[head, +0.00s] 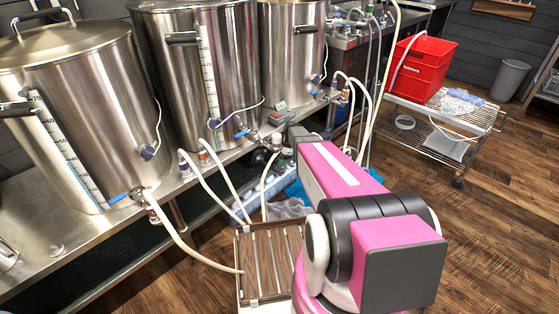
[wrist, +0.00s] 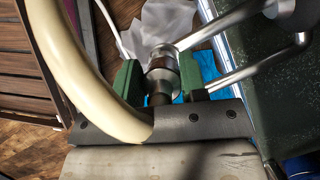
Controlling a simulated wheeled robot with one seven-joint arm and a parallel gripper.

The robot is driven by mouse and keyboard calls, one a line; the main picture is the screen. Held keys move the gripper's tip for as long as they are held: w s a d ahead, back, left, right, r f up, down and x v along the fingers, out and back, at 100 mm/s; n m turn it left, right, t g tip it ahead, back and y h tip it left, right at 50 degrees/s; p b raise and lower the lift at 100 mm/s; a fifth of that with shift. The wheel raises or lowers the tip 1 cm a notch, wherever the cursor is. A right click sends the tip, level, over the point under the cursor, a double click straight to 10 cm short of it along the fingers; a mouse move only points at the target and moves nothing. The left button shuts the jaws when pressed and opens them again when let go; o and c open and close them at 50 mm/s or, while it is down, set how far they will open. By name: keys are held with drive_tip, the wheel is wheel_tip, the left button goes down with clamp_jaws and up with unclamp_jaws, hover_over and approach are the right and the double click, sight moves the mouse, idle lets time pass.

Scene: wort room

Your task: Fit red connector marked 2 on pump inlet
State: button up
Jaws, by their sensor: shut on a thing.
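In the wrist view my gripper (wrist: 160,82) has its two green fingers closed on a steel hose connector (wrist: 161,62) with a dark reddish-brown band. No number is readable on it. A thick cream hose (wrist: 75,60) curves down the left side, in front of the left finger. Bright metal pipework (wrist: 222,32), which looks like the pump's, lies close against the connector's upper right. I cannot tell whether the connector touches it or is seated on an inlet. In the head view my pink arm hides most of the pump area, and the gripper shows only in part near the bench edge.
Several steel kettles (head: 75,110) with valves and hoses stand on the steel bench (head: 80,245). A slatted wooden crate (head: 262,302) is left of my arm. A red tub (head: 420,65) is on a wire cart (head: 450,125) at right. Wooden floor (head: 490,220) is clear at right.

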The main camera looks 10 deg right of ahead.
drive_tip(key=shift+f, duration=0.6)
drive_tip(key=o, duration=1.1)
